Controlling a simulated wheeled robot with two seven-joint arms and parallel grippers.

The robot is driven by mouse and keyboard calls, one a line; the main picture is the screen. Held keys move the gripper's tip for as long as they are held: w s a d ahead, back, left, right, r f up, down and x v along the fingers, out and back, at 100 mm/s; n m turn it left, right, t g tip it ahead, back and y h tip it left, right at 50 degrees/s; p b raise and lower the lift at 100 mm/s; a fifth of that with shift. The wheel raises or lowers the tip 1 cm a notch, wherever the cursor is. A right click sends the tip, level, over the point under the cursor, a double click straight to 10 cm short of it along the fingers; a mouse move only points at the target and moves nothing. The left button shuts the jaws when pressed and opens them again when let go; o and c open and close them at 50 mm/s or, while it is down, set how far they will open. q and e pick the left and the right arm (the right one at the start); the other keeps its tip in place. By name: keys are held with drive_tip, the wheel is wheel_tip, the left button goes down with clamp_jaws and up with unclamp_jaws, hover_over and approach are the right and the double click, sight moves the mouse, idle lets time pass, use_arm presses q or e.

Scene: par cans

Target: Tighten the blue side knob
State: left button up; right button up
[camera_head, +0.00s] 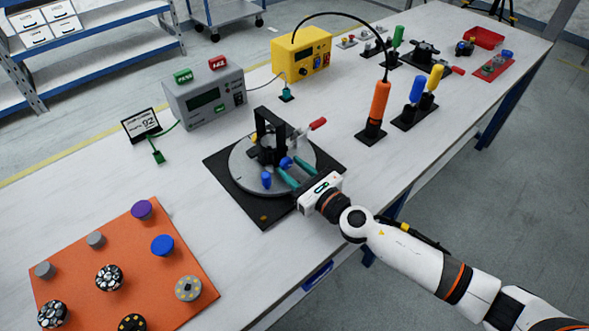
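A black fixture (262,137) stands on a round grey turntable (244,181) over a black base plate (270,216). A blue knob (286,162) shows at its near side. A second blue piece (266,180) stands on the turntable to the left, so I cannot tell for certain which is the side knob. My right gripper (288,165) reaches in from the lower right, low over the turntable. Its two teal fingers are apart, with the blue knob at or between their tips; contact cannot be made out. My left gripper is out of view.
A red-handled clamp (317,124) rises beside the fixture. An orange screwdriver (379,104) stands to the right with a cable. An orange board (75,262) with several round pieces lies at lower left. A grey meter (205,98) and yellow box (301,55) stand behind.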

drive_tip(key=c, duration=0.6)
drive_tip(key=m, duration=0.5)
drive_tip(key=shift+m, duration=0.4)
drive_tip(key=shift+c, duration=0.2)
drive_tip(key=o, duration=1)
